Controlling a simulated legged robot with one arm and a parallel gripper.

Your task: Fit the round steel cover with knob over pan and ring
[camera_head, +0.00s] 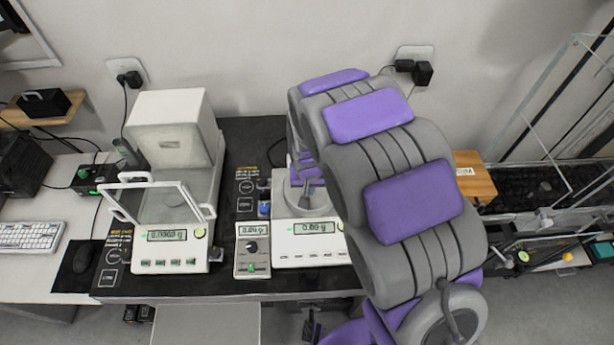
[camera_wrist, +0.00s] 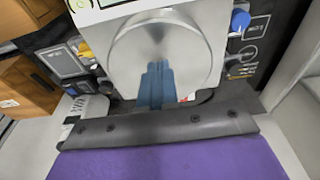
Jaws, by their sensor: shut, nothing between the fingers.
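A round steel piece (camera_wrist: 130,45) sits on the right-hand balance (camera_head: 283,232) and fills the upper middle of the wrist view. It looks like the cover, but my fingers hide its middle, so I cannot see a knob. Its steel side (camera_head: 290,203) shows in the head view, partly behind my arm. Pan and ring cannot be told apart from it or seen under it. My gripper (camera_wrist: 158,68) is shut and empty, its blue fingers over the middle of the steel piece. Whether the fingertips touch it is unclear. In the head view my arm mostly hides the gripper.
A small control box (camera_head: 252,262) lies between the balances. A wooden box (camera_head: 472,172) stands right of my arm. The wall is close behind.

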